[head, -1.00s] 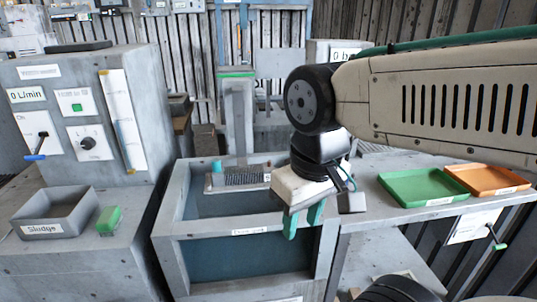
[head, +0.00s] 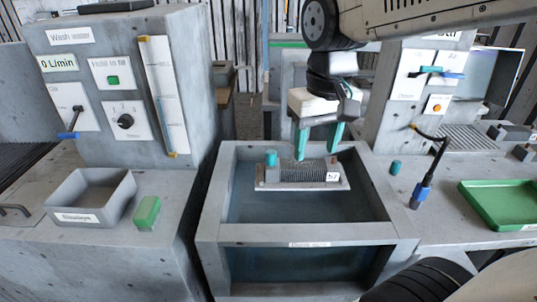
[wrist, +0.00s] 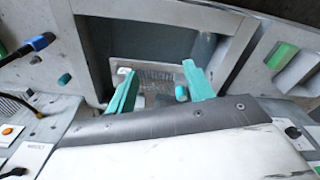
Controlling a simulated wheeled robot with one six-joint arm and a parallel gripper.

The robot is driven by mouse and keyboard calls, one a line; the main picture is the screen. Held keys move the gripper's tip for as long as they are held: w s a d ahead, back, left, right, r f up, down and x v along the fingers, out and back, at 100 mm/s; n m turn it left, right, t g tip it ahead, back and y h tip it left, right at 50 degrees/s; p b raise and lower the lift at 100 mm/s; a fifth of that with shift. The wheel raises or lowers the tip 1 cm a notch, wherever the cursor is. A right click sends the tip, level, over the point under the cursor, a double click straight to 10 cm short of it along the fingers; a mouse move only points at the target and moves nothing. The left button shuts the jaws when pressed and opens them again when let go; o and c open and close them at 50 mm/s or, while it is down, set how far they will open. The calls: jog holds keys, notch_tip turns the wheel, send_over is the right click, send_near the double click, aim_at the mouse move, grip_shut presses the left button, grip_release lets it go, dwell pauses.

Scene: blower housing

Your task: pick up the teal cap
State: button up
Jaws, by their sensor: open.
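One small teal cap (head: 270,158) stands upright at the left end of a grey finned plate (head: 318,173) in the basin. A similar teal cap (head: 395,167) stands on the right bench. My gripper (head: 318,143) is open and empty, pointing down above the plate, to the right of the first cap. In the wrist view my gripper's (wrist: 155,72) teal fingers are spread. The plate-end cap (wrist: 181,93) shows beside the right finger there, and the bench cap (wrist: 64,79) lies well to the left.
The concrete basin (head: 308,234) has raised walls around the plate. Left are a grey bin (head: 90,196), a green block (head: 147,212) and the wash panel (head: 125,85). Right are a blue-handled tool (head: 421,192) and a green tray (head: 500,204).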

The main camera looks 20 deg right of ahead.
send_over(271, 152)
jog(key=f, duration=0.3)
jog(key=shift+w+d+f+m+g, duration=0.2)
jog(key=shift+w+f+m+g, duration=0.1)
jog(key=shift+g, duration=0.1)
jog(key=shift+w+f, duration=0.15)
jog(key=shift+f, duration=0.05)
jog(key=f, duration=0.7)
jog(key=shift+s+a+f, duration=0.15)
jog(key=shift+s, duration=0.25)
jog(key=c, duration=1.1)
